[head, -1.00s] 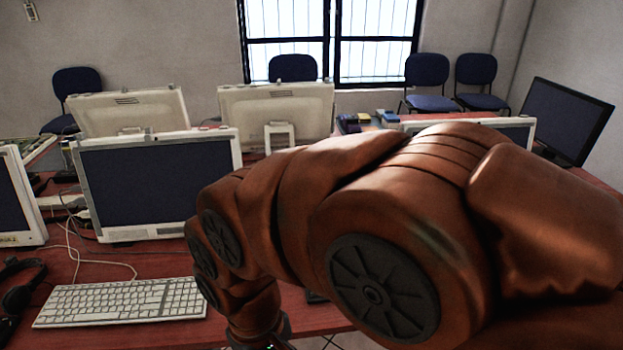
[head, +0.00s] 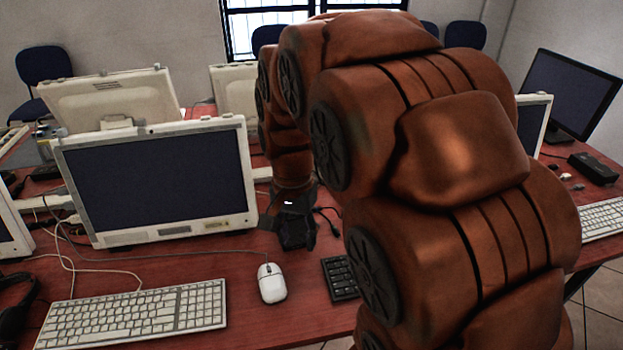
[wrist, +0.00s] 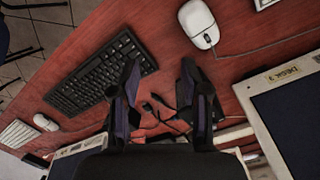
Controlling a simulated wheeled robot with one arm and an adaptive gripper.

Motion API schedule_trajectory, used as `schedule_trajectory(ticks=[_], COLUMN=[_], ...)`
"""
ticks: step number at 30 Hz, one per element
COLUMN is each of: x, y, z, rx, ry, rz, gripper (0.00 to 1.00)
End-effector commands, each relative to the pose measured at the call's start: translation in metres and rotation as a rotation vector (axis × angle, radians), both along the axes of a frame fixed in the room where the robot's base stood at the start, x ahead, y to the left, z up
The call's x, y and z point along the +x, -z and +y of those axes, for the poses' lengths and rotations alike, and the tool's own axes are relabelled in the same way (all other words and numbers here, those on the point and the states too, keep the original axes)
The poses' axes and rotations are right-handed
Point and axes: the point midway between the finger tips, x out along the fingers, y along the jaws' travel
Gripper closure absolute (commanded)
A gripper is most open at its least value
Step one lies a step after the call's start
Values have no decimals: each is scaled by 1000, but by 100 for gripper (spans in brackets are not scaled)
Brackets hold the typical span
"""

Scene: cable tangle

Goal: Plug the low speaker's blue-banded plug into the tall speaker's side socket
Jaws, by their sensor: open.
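My gripper (head: 290,232) hangs low over the red table in front of the white monitor, partly behind my arm in the head view. In the wrist view my gripper (wrist: 159,80) has its two dark fingers wide apart, with bare table between the tips. Dark cable ends (wrist: 152,108) lie on the table between the fingers, nearer the palm; I cannot make out a blue band. A dark cable (head: 328,218) also shows right of the gripper in the head view. I cannot identify the low speaker, the tall speaker or its side socket in either view.
A black keyboard (head: 340,278) and a white mouse (head: 271,283) lie near the gripper. A white monitor (head: 155,180) stands close on the left, with a white keyboard (head: 135,318) before it. A black box (head: 593,167) lies at far right. Red table is clear around the mouse.

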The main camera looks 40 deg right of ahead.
Motion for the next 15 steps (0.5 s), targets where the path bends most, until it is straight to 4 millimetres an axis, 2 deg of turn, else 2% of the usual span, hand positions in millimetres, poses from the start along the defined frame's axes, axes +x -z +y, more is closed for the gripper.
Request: schedule_trajectory(ticks=[1,6,10,15], x=[16,64,95,124], y=[0,2,7,14], z=[-12,-51,-82,-114], rx=[-6,-29,-41,-47], ry=[85,373,578,782], rz=[-2,-24,-38,-55], gripper=[54,54,54,54])
